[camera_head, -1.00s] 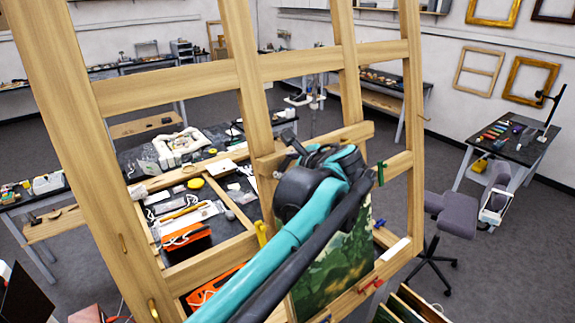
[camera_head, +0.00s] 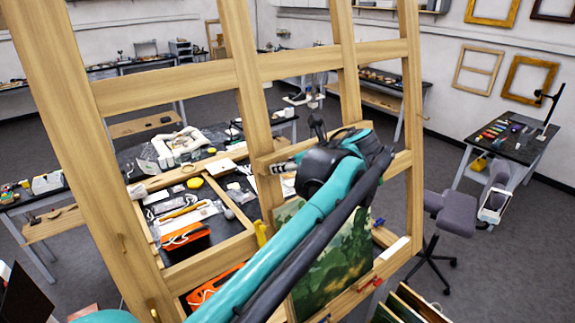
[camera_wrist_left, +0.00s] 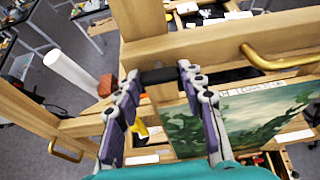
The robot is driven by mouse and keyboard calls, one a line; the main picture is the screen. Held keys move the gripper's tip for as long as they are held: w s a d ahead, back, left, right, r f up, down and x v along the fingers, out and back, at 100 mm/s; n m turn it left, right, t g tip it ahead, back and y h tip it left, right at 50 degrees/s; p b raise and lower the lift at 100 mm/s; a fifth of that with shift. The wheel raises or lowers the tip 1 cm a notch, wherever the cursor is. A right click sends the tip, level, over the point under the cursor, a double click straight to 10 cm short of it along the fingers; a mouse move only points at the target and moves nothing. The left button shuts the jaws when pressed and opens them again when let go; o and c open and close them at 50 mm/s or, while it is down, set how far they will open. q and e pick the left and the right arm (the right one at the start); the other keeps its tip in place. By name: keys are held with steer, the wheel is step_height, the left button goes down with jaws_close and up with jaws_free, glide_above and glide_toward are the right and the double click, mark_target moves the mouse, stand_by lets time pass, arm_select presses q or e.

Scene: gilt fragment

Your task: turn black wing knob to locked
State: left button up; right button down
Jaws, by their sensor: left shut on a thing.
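In the left wrist view the black wing knob (camera_wrist_left: 159,76) shows as a dark bar in front of a pale wooden upright of the easel. My left gripper (camera_wrist_left: 158,70) has one fingertip at each end of this bar and is shut on it. In the head view my teal and black left arm reaches up from the bottom to the wooden easel (camera_head: 245,100). Its wrist hides the knob there, and the fingers show only in part. The knob's lock marking cannot be made out. My right gripper is not in view.
A green landscape painting (camera_head: 335,265) stands on the easel just below my arm. A brass handle (camera_wrist_left: 285,58) is close to the right of the gripper in the wrist view. A cluttered worktable (camera_head: 130,155) stands behind the easel, and a grey chair (camera_head: 455,215) to the right.

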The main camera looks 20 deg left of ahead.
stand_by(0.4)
arm_select(q)
steer(key=o, duration=1.2)
steer(key=shift+c, duration=0.2)
steer(key=v, duration=1.2)
